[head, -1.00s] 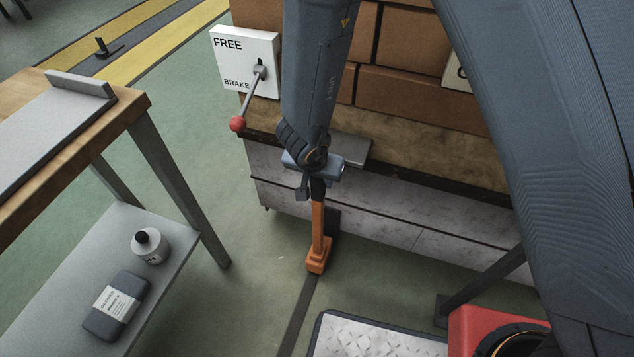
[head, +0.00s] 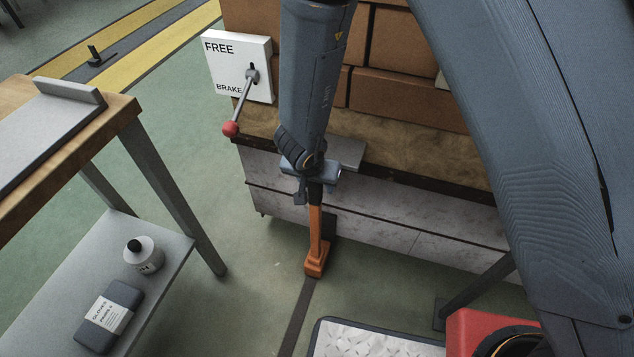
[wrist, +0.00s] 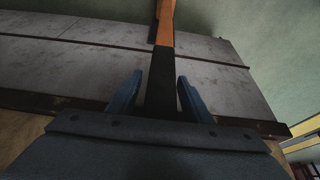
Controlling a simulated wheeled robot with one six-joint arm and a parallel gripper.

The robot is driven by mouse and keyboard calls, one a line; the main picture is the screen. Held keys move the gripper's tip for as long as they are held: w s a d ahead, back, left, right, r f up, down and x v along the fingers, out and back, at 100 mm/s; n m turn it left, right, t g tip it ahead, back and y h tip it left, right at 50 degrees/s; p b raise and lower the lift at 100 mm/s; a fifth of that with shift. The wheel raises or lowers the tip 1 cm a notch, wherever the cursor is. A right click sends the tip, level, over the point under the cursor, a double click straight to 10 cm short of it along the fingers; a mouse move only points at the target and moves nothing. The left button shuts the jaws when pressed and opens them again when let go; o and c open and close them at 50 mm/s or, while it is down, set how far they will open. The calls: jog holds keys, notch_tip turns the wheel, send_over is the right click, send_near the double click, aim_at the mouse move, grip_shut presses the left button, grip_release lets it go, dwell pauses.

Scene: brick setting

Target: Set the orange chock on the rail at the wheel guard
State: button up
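The orange chock (head: 315,235) stands upright at the end of a dark floor rail (head: 297,318), close to the pale lower side of the wagon. Its base appears to rest at the rail; the exact contact is too small to tell. Its black upper handle rises between the fingers of my gripper (head: 308,194). In the wrist view, my gripper's two blue fingers (wrist: 160,84) stand on either side of the black handle (wrist: 160,95), with narrow gaps showing, so it looks open around it. The wheel guard is not clearly identifiable.
A brake lever panel (head: 236,66) with a red-knobbed lever hangs on the brick-loaded wagon. A workbench (head: 125,105) with a lower shelf stands left. A treaded plate (head: 375,338) and a red object (head: 480,330) lie at the front right. Green floor is clear left of the chock.

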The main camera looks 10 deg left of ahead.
jog(key=p+v, duration=0.6)
jog(key=v, duration=0.6)
jog(key=shift+r+p, duration=0.35)
